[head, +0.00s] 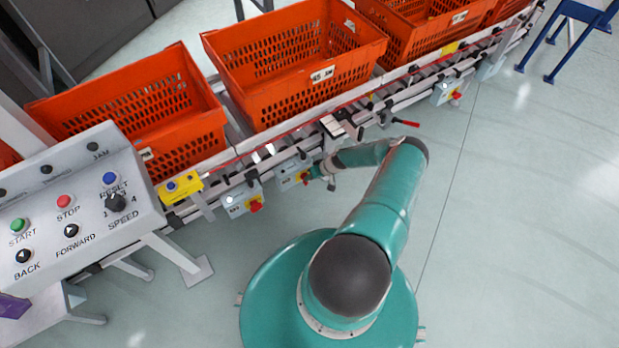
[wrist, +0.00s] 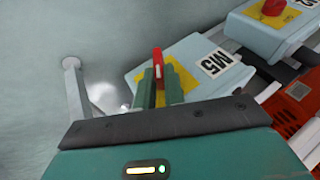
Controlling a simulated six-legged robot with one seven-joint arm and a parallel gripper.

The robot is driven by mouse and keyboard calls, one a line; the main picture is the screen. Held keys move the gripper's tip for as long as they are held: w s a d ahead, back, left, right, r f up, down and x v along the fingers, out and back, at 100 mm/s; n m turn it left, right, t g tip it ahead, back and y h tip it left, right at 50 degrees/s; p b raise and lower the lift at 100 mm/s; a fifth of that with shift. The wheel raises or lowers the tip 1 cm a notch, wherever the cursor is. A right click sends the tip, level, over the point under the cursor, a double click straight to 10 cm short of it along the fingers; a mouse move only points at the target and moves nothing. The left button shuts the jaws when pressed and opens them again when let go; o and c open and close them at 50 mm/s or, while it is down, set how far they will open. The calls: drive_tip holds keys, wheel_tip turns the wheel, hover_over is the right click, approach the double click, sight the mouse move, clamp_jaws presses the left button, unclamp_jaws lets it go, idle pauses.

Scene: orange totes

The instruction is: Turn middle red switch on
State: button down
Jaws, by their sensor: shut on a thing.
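The middle switch box (head: 291,176) is a grey box on the conveyor's side rail, marked M5 in the wrist view (wrist: 190,60). Its red switch (wrist: 157,58) is a narrow handle on a yellow plate (wrist: 178,75). In the wrist view my gripper (wrist: 160,84) has its two green fingers shut on the red switch, with the handle's top showing beyond them. In the head view my gripper (head: 313,173) meets the box's right side; the switch is mostly hidden there.
A second switch box (head: 240,199) with a red knob (head: 256,206) is to the left; another (head: 449,91) is far right. Orange totes (head: 290,90) stand on the conveyor. A control panel (head: 85,190) is at left.

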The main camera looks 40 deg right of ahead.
drive_tip(key=shift+w+d+f+m+t+y, duration=0.15)
drive_tip(key=shift+d+t+y, duration=0.1)
drive_tip(key=shift+y, duration=0.5)
drive_tip(key=shift+s+d+f+m+t+y, duration=0.15)
drive_tip(key=shift+d+y, duration=0.1)
drive_tip(key=shift+y, duration=0.5)
drive_tip(key=shift+w+r+y, duration=0.1)
drive_tip(key=shift+y, duration=0.2)
drive_tip(key=c, duration=1.5)
unclamp_jaws()
drive_tip(key=shift+d+r, duration=0.1)
